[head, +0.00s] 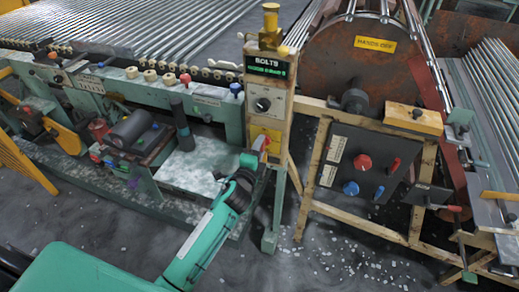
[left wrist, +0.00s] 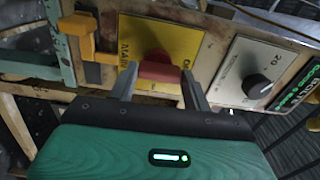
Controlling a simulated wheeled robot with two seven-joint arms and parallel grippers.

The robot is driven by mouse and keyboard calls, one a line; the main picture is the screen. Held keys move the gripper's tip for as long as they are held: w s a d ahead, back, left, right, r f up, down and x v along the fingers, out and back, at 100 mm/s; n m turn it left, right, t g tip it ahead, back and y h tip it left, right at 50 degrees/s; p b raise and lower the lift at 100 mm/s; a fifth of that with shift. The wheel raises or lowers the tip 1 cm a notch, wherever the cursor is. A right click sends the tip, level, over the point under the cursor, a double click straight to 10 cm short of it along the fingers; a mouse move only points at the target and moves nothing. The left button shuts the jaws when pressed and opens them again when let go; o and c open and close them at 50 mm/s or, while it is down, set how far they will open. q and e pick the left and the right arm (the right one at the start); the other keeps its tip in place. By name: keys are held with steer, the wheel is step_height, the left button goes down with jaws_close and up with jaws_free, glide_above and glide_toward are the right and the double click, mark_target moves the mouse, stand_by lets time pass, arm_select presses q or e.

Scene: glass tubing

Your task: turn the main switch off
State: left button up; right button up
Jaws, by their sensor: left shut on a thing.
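The main switch is a red handle (left wrist: 160,67) on a yellow plate (left wrist: 186,42) lettered MAIN in the left wrist view. In the head view the yellow plate (head: 259,131) sits low on the upright control post, partly hidden by my gripper. My left gripper (head: 256,157) reaches up to it from below. In the left wrist view its two fingers (left wrist: 160,80) stand on either side of the red handle and are shut on it. The handle's exact angle is hard to tell behind the fingers. My right gripper is in neither view.
A dial (left wrist: 256,86) on a pale plate sits beside the switch, with a lit display (head: 267,67) above it on the post. A dark panel (head: 345,188) with red and blue knobs stands to the right. Yellow brackets (left wrist: 84,36) stick out near my left finger.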

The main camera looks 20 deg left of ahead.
arm_select(q)
steer(key=o, duration=1)
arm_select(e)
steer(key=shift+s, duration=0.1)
arm_select(q)
steer(key=shift+s+a+b, duration=0.15)
steer(key=shift+s+b, duration=0.2)
steer(key=shift+s, duration=3.1)
steer(key=shift+s+a+b, duration=0.1)
steer(key=shift+s+b, duration=0.25)
steer(key=shift+s, duration=3.1)
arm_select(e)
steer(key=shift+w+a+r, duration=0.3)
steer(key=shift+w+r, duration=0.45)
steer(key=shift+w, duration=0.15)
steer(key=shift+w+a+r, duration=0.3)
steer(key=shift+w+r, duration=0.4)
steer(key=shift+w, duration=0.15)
arm_select(q)
steer(key=shift+f, duration=0.1)
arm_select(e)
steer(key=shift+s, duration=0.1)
